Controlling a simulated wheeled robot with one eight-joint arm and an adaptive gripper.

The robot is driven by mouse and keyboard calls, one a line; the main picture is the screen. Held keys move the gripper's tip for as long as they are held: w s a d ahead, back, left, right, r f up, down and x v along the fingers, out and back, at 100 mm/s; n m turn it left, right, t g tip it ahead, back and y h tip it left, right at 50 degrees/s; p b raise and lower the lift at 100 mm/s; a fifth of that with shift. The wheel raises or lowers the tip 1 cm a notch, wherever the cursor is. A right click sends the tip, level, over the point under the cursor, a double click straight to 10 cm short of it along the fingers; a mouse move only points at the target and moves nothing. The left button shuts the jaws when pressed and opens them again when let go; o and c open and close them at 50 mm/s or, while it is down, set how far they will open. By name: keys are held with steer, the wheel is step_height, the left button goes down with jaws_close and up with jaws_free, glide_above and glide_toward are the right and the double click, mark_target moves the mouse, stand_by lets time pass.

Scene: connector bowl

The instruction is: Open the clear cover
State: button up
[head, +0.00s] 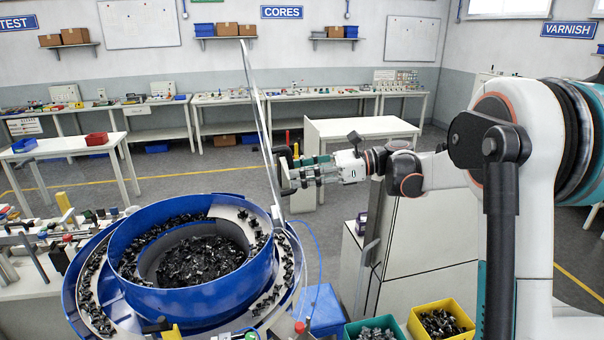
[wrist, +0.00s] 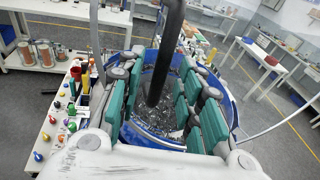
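The clear cover (head: 257,110) stands steeply raised at the right side of the blue bowl (head: 190,292) in the head view, seen almost edge-on as a thin pale sheet. The bowl's top is uncovered, with dark connectors inside. My gripper (head: 287,173) is beside the lower half of the cover, on its right. In the wrist view my gripper (wrist: 158,78) has its teal finger pads apart. A black bar (wrist: 166,45) passes between the fingers, with gaps on both sides. I cannot tell whether it belongs to the cover or whether anything touches it.
A yellow bin (head: 440,307) and a green bin (head: 352,327) with parts stand at the front right. A blue box (head: 322,309) is beside the bowl. A white table (head: 362,127) stands behind my gripper. A bench with tools (head: 25,262) is at the left.

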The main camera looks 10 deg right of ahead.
steer(key=v, duration=1.2)
steer(key=shift+s, duration=0.1)
